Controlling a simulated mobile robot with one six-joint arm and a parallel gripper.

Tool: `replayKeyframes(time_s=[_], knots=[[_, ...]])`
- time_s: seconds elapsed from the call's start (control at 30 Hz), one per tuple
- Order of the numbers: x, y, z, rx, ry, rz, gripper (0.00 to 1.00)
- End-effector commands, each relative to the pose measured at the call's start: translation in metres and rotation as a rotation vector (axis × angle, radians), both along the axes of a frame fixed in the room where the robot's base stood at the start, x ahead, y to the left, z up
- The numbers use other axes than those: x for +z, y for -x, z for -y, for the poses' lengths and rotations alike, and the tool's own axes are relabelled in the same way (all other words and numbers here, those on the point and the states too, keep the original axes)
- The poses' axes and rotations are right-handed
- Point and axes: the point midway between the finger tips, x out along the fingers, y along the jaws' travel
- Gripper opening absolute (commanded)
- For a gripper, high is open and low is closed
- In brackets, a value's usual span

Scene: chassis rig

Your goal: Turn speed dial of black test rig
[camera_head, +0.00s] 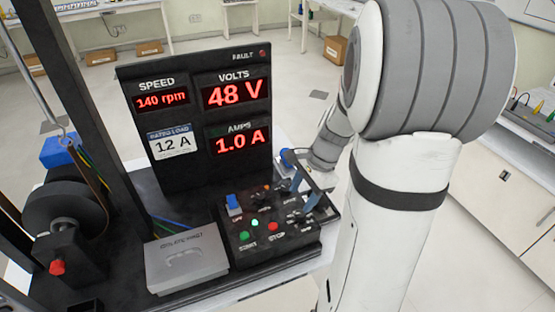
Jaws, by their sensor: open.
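The black test rig has an upright display panel (200,110) reading SPEED 140 rpm, 48 V and 1.0 A. In front of it is a low black control box (262,243) with a blue switch (233,204), a green START button (244,236), a red STOP button (273,227) and a lit green lamp (255,223). My gripper (296,193) is open over the right back part of this box, its fingers pointing down at the controls. The speed dial cannot be made out clearly there; the fingers partly cover that area. I cannot tell whether they touch anything.
A grey box (186,259) stands left of the control box. A dark wheel (66,211) with a red knob (57,267) and a black upright post are at the left. A blue block (57,151) sits behind the wheel. The display panel rises close behind the controls.

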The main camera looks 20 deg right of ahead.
Motion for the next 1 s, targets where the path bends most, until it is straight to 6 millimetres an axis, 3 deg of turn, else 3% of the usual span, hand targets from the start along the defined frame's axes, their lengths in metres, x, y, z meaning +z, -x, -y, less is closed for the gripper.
replayKeyframes(time_s=[0.1,0.3,0.7,1.0], knots=[[-0.011,-0.007,0.026,-0.209,-0.067,-0.060,0.52],[-0.025,-0.012,0.042,-0.357,-0.114,-0.101,0.52],[-0.079,-0.017,0.021,-0.362,-0.116,-0.106,0.52],[-0.096,-0.019,0.014,-0.361,-0.114,-0.101,0.52]])
